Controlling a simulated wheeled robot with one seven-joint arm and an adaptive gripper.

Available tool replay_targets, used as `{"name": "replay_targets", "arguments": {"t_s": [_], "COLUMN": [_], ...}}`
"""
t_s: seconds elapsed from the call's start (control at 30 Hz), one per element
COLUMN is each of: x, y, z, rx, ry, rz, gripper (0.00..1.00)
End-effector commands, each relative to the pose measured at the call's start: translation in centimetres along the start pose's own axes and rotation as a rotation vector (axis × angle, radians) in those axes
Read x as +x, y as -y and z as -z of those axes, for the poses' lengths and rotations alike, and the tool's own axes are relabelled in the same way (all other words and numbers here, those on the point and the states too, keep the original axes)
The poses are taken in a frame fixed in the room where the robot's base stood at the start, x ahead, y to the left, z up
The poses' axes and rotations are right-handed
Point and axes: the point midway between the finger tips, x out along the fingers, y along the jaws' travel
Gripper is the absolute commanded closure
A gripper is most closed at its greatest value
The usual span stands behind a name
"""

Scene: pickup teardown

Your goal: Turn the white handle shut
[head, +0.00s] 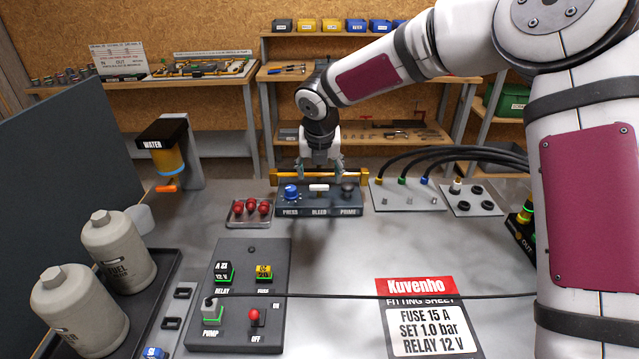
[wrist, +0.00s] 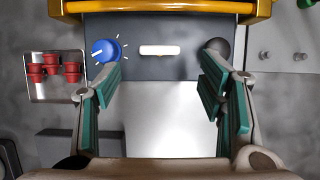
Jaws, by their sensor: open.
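The white handle (head: 319,187) is a short bar on the dark control box (head: 320,211), above the word BLEED. It lies crosswise, parallel to the box's long side. In the wrist view the white handle (wrist: 160,50) shows between my fingers, with nothing touching it. My gripper (head: 320,172) hangs over the box, pointing down. In the wrist view my gripper (wrist: 160,70) is open and empty, with one green-padded finger near the blue knob (wrist: 104,50) and the other near the black knob (wrist: 217,47).
A yellow rail (head: 285,175) runs along the back of the box. A tray of red caps (head: 249,213) stands to its left, and a plate with cables (head: 408,196) to its right. A cable (head: 400,296) crosses the front. The table between box and fitting sheet (head: 430,318) is clear.

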Motion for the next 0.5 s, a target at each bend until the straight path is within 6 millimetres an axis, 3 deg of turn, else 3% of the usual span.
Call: {"name": "replay_targets", "arguments": {"t_s": [0.2,0.5], "x": [3.7,5.4], "y": [0.0,-0.1], "z": [0.1,0.0], "rx": [0.0,-0.001], "ry": [-0.002,0.001], "rz": [-0.001,-0.001], "gripper": [0.37,0.37]}}
